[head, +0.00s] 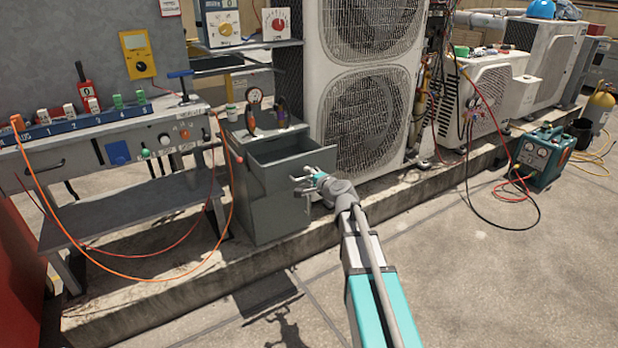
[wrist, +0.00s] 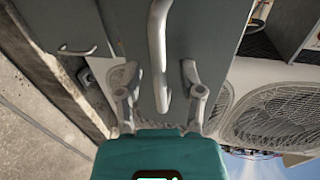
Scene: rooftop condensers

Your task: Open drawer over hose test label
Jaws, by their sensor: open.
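A grey drawer (head: 280,190) stands pulled out from a grey cabinet (head: 234,135), its open top and dark inside showing in the head view. In the wrist view its grey front (wrist: 210,35) carries a pale curved bar handle (wrist: 158,45). My gripper (head: 304,184) is at the drawer front. In the wrist view my gripper (wrist: 160,72) is open, one finger on each side of the handle, with gaps showing between fingers and bar. I cannot make out a hose test label on the front.
Gauges (head: 265,115) stand on the cabinet top. A workbench (head: 105,150) with an orange hose is at left, a large condenser (head: 366,90) close behind at right. A concrete curb (head: 180,290) runs below. Open floor (head: 490,270) lies to the right.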

